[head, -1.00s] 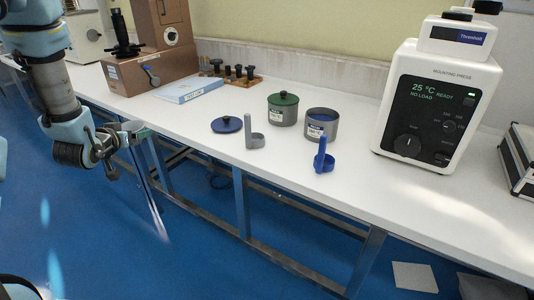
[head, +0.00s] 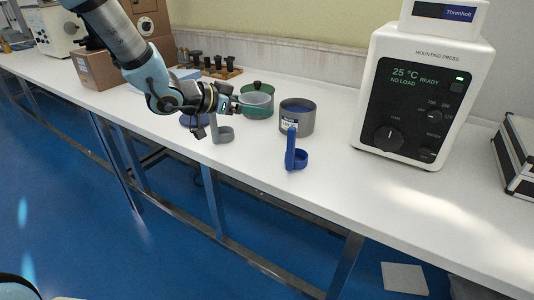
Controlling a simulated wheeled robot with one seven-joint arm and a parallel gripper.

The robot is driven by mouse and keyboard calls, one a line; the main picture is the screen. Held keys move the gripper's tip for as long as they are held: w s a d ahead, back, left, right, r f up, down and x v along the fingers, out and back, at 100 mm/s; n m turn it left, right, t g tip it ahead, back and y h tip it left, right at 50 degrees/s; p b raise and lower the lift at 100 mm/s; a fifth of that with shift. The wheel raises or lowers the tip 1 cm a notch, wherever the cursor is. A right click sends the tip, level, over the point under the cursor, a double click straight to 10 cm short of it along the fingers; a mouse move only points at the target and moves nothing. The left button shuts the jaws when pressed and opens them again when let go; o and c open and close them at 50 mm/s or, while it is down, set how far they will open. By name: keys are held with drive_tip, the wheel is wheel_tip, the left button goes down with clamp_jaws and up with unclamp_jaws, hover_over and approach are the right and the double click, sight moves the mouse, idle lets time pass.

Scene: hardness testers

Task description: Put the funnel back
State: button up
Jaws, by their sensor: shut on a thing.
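The fingertips are small and partly hidden by the funnel.
An open grey jar (head: 297,120) with blue contents stands to the right. A blue scoop (head: 295,156), a grey scoop (head: 223,136) and a blue lid (head: 190,120) lie nearby. The mounting press (head: 421,95) stands further right. The table's front right is clear.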

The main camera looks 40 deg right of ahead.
hover_over(257, 151)
wheel_tip(257, 151, down, 6)
drive_tip(key=shift+r, duration=0.25)
drive_tip(key=shift+f, duration=2.6)
drive_tip(key=shift+f, duration=0.15)
drive_tip(key=o, duration=1.1)
drive_tip(key=shift+c, duration=0.2)
drive_tip(key=shift+r, duration=0.3)
drive_tip(key=v, duration=1.1)
drive_tip(key=shift+a+b, duration=0.35)
drive_tip(key=shift+a, duration=0.1)
